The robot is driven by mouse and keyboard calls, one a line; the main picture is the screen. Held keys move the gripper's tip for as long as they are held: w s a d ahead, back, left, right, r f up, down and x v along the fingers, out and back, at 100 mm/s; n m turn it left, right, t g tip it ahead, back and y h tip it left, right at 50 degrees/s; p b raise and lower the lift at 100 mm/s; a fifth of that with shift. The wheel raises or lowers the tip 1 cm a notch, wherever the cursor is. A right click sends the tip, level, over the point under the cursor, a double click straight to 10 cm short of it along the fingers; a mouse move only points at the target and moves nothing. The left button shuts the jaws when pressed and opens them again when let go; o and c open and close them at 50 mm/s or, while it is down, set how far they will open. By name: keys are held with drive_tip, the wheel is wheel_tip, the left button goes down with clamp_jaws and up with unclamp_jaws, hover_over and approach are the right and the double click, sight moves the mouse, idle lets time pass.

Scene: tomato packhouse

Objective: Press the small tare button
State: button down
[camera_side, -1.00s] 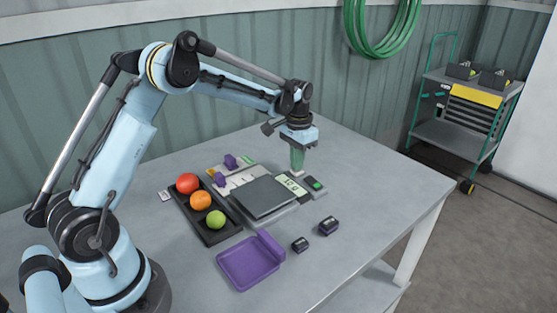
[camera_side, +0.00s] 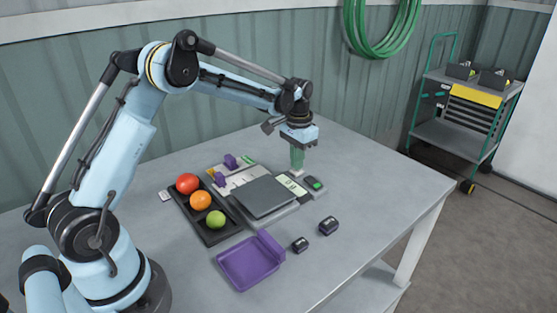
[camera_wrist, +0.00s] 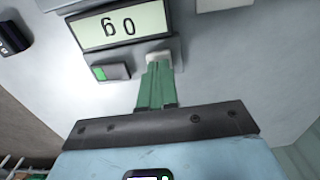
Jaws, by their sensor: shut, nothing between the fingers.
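The weighing scale has a dark grey plate (camera_side: 263,196) and a lit display (camera_side: 291,187) at its far right side. The display (camera_wrist: 122,25) shows digits in the wrist view. A small pale button (camera_wrist: 160,57) sits beside the display, and a larger dark switch with a green face (camera_wrist: 110,72) lies to its left; the switch also shows in the side view (camera_side: 314,184). No label is readable on either. My gripper (camera_side: 297,172) is shut and empty, pointing down. Its green fingertips (camera_wrist: 158,65) are at the pale button and partly cover it; contact cannot be told.
A black tray (camera_side: 226,236) holds red, orange and green tomatoes. A purple tray (camera_side: 247,265) lies in front, with two small dark blocks (camera_side: 328,226) (camera_side: 300,244) to its right. A pale board (camera_side: 222,172) with purple pieces lies behind. The right tabletop is clear.

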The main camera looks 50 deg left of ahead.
drive_tip(key=shift+r, duration=2)
drive_tip(key=shift+r, duration=0.1)
drive_tip(key=s+d+r+t, duration=0.2)
drive_tip(key=s+d+r, duration=0.2)
drive_tip(key=s+r, duration=0.15)
drive_tip(key=s+d+t, duration=0.2)
drive_tip(key=s+d, duration=0.1)
drive_tip(key=s, duration=0.4)
drive_tip(key=s+d+t, duration=0.3)
drive_tip(key=s, duration=0.4)
drive_tip(key=shift+s+d+r, duration=0.25)
